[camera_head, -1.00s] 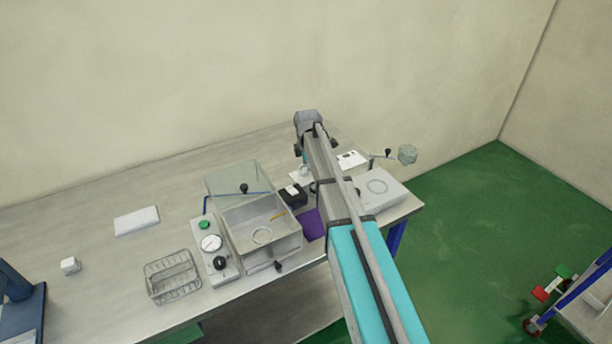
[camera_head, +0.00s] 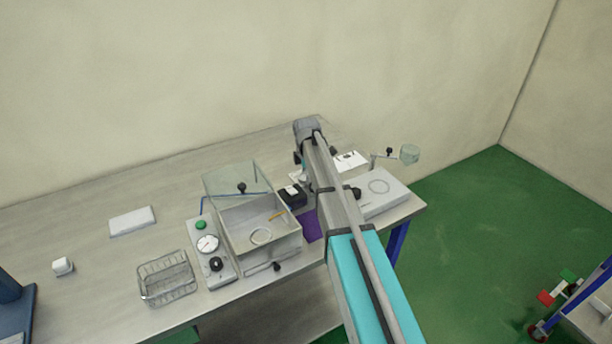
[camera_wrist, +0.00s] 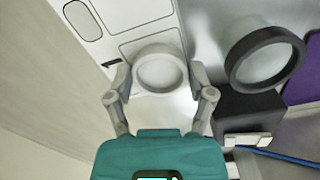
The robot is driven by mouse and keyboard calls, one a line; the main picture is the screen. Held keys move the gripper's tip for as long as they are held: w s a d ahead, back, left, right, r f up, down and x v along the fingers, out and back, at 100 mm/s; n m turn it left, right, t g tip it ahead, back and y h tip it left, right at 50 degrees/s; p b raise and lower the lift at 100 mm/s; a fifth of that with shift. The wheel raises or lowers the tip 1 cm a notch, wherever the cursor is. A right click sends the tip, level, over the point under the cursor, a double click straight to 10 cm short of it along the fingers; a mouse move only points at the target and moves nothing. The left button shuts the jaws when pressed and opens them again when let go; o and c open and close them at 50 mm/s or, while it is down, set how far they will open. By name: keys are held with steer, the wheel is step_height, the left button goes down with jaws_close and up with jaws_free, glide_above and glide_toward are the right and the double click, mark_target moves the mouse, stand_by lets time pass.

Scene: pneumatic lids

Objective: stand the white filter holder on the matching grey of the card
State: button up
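The white filter holder (camera_wrist: 160,69) is a short white ring in the wrist view, between the two fingertips of my gripper (camera_wrist: 161,76). The fingertips look closed against its sides. The white card (camera_wrist: 104,50) with outlined fields and a small black mark lies beyond it, and the holder overlaps one outlined field. Whether the holder touches the card or hangs above it, I cannot tell. A dark grey ring (camera_wrist: 233,68) stands to the right. In the head view the card (camera_head: 343,166) shows behind my arm, which mostly hides the gripper.
A black box (camera_head: 293,197) and a purple mat (camera_head: 311,226) are beside my arm. An open-lidded clear chamber (camera_head: 282,250), a gauge panel (camera_head: 222,280) and a wire basket (camera_head: 168,277) stand to the left. A white plate (camera_head: 397,197) with a ring mark lies right. The back left bench is mostly clear.

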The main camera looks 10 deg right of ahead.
steer(key=o, duration=0.4)
steer(key=shift+c, duration=0.2)
step_height(320, 180, up, 12)
steer(key=p, duration=1.2)
steer(key=shift+s+r, duration=0.1)
steer(key=shift+s, duration=0.05)
stand_by(0.7)
steer(key=s+m, duration=1.8)
steer(key=s, duration=1)
steer(key=shift+s+a, duration=0.3)
steer(key=shift+s, duration=0.1)
